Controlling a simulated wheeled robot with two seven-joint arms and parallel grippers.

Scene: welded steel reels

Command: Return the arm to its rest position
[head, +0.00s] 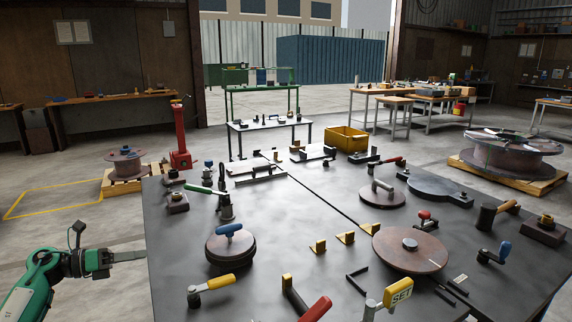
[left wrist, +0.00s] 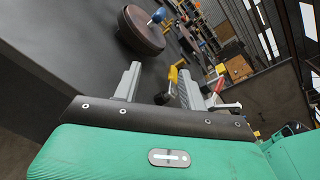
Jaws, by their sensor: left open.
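My left gripper (head: 130,256) is at the lower left of the head view, beyond the left edge of the dark steel table (head: 300,220). In the left wrist view its two grey fingers (left wrist: 155,85) stand apart with nothing held between them. A round steel reel disc with a blue handle (head: 230,245) sits on the table to the right of the gripper, and it also shows in the left wrist view (left wrist: 142,28). My right gripper does not show in either view.
A yellow-handled clamp (head: 212,285) stands near the table's left edge. A red jack (head: 180,135) and a reel on a pallet (head: 126,163) stand behind.

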